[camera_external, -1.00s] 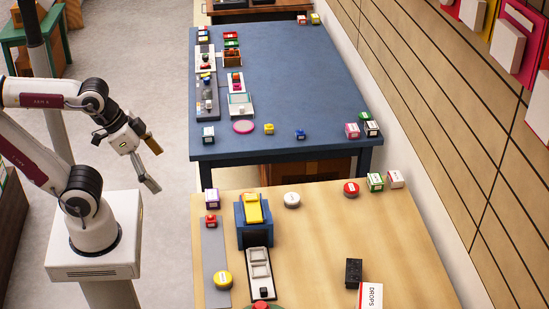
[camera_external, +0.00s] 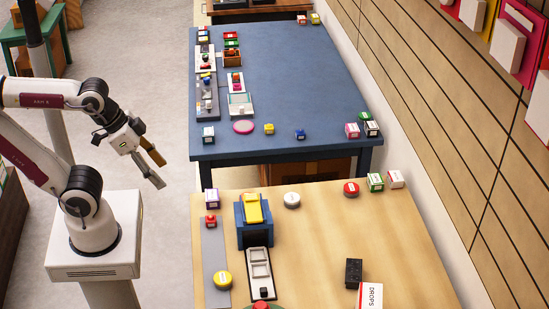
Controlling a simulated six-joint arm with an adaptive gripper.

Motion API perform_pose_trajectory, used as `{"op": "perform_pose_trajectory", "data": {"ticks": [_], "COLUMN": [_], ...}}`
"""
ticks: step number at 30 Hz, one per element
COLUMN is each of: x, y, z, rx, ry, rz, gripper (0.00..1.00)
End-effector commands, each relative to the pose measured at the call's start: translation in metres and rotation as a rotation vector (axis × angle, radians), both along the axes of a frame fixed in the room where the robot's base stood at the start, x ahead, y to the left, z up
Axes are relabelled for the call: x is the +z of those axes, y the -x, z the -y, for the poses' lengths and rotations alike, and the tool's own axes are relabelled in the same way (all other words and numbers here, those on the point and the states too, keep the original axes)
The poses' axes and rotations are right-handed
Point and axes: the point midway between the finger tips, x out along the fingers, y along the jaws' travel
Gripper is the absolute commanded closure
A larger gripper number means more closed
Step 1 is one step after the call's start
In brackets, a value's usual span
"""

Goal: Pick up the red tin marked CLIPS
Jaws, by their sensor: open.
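A round red tin (camera_external: 351,188) with a pale label stands on the wooden table (camera_external: 330,235), near its far right corner. The label is too small to read, so I cannot tell if it says CLIPS. My gripper (camera_external: 161,174) is open and empty. It hangs left of the wooden table, over the floor in the picture, well apart from the red tin.
A white round tin (camera_external: 292,200) stands left of the red tin, and green (camera_external: 375,182) and white-red (camera_external: 396,179) boxes stand right of it. The table's middle is clear.

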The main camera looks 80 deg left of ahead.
Motion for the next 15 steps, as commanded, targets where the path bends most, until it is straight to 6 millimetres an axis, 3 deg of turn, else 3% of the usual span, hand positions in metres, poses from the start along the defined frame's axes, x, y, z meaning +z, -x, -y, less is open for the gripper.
{"op": "perform_pose_trajectory", "data": {"ticks": [10,15], "x": [0.001,0.005], "y": [-0.001,-0.014], "z": [-0.001,-0.007], "rx": [0.002,0.016], "ry": [-0.001,-0.017], "rz": [0.002,0.017], "gripper": [0.45,0.45]}}
